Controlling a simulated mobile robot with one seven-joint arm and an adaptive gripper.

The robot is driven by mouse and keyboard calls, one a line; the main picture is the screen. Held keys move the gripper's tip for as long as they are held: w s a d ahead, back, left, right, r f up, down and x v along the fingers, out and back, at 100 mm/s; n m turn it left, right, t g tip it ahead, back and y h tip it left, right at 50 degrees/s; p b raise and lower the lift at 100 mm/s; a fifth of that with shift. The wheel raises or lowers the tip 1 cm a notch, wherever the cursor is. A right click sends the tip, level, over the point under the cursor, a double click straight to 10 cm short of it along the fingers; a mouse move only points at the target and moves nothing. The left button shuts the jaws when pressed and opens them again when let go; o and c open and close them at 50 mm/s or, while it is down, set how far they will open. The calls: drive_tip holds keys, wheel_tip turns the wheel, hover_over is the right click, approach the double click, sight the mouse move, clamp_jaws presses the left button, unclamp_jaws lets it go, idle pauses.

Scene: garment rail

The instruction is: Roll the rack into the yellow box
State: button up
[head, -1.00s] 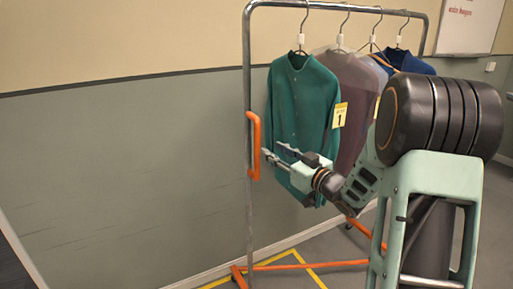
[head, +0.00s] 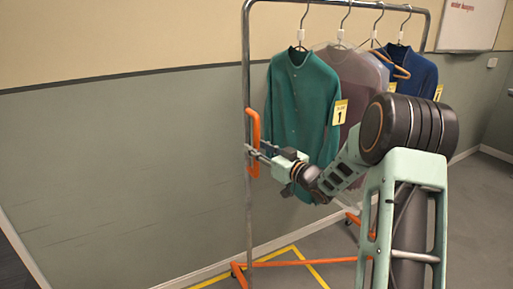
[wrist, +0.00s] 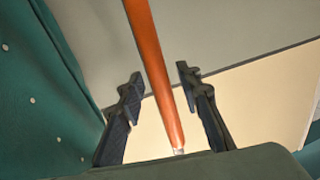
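The rack (head: 247,70) is a metal garment rail with orange base bars (head: 310,262) and an orange handle (head: 254,126) on its left post. My gripper (head: 252,153) is at the handle's lower part. In the wrist view its fingers (wrist: 161,76) stand apart on either side of the orange handle (wrist: 152,60), with gaps visible on both sides. The yellow box (head: 313,276) is a yellow outline on the floor, seen only in part; the rack's base bars cross over it. The rest is hidden or out of frame.
The wall (head: 120,180) runs close behind. Grey floor (head: 480,200) is open at the right.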

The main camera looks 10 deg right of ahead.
drive_tip(key=shift+w+a, duration=0.2)
drive_tip(key=shift+w, duration=0.1)
clamp_jaws()
